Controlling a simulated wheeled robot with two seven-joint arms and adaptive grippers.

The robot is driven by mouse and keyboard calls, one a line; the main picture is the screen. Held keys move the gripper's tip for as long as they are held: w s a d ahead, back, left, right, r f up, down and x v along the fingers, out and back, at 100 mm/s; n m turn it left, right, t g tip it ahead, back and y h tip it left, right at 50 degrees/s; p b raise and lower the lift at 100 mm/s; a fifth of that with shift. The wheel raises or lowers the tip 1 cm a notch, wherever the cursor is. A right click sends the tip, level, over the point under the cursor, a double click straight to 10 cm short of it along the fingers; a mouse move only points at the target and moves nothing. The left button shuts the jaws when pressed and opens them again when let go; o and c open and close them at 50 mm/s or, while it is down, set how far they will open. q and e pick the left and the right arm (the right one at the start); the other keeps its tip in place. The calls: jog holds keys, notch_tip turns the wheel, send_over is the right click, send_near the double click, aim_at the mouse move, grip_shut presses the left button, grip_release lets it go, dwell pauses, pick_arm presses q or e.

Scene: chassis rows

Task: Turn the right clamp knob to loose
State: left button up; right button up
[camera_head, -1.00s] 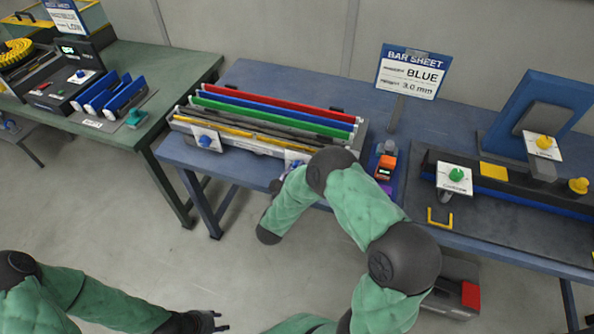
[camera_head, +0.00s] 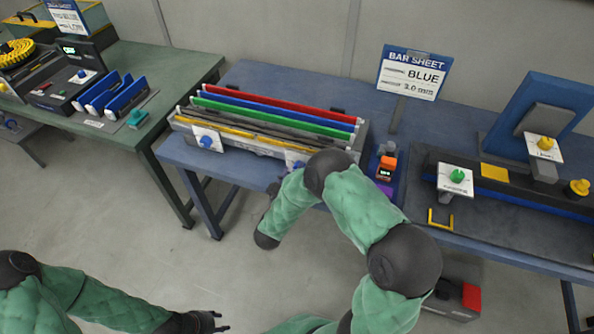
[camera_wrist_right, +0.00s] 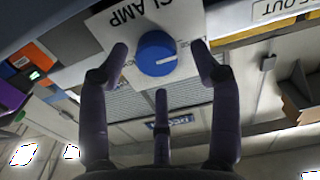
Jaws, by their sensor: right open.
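The right clamp knob is blue and round on a white plate (camera_head: 291,158) at the front right of the bar rack; my right arm partly hides it in the head view. Another blue knob (camera_head: 206,141) is at the rack's left end. My left gripper (camera_head: 222,322) is open and empty, low over the floor.
The rack (camera_head: 358,150) holds red, blue, green, grey and yellow bars on the blue table (camera_head: 262,80). An orange device (camera_head: 387,165) stands right of it. Farther right is a fixture with a green knob (camera_head: 457,175). A green table (camera_head: 160,65) is at left.

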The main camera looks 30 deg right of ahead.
jog(key=v, duration=1)
jog(key=shift+s+a, duration=0.15)
jog(key=shift+s, duration=0.05)
